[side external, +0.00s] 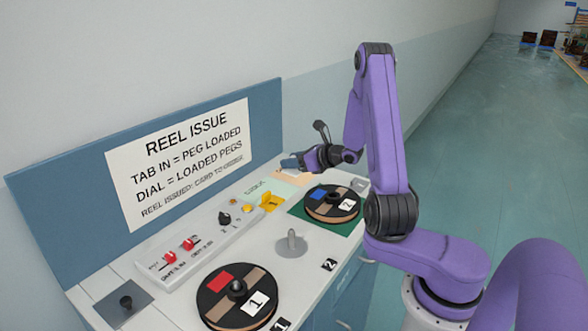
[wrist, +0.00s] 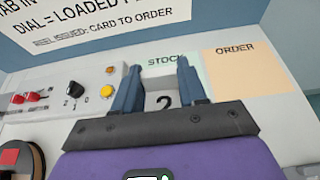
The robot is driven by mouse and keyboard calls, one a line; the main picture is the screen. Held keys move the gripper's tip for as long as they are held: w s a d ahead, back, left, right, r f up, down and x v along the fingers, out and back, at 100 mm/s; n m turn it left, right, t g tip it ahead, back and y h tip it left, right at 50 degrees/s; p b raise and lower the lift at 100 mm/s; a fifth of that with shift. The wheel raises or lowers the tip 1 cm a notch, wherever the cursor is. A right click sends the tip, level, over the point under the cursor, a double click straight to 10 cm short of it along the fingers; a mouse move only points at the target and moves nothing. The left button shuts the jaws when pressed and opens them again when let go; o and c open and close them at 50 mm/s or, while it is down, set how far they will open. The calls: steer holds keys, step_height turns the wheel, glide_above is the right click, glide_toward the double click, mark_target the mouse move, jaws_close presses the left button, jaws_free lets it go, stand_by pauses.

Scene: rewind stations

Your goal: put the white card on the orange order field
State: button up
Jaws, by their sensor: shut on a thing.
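My gripper (side external: 296,162) is near the far end of the bench and also shows in the wrist view (wrist: 159,68). It is shut on a pale card marked 2 (wrist: 160,84), seen between the two blue-grey fingers. The card's lower part is hidden by the gripper body, and I cannot make it out clearly in the side view. The orange order field (wrist: 245,72) lies to the right of the fingers in the wrist view, and the side view shows part of it (side external: 294,178) below the gripper. The card appears apart from the orange field.
A pale green stock field (wrist: 190,72) lies behind the fingers. Reel 2 (side external: 320,208) sits on a green pad; reel 1 (side external: 215,287) is nearer. A grey handle (side external: 291,243) stands between them. A control panel (side external: 200,243) with red switches runs along the blue signboard (side external: 50,190).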

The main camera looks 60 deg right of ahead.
steer(key=s+d, duration=0.4)
steer(key=d, duration=0.3)
steer(key=w+d+f, duration=0.2)
steer(key=w+f, duration=0.1)
steer(key=w+d+f, duration=0.2)
steer(key=w+f, duration=0.1)
steer(key=w, duration=0.1)
steer(key=w+d+f, duration=0.3)
steer(key=w, duration=0.1)
steer(key=shift+w+d, duration=0.1)
steer(key=shift+w, duration=0.15)
steer(key=shift+w+d+f, duration=0.15)
steer(key=shift+w+f, duration=0.15)
steer(key=shift+f, duration=1.6)
steer(key=shift+f, duration=0.1)
steer(key=o, duration=1)
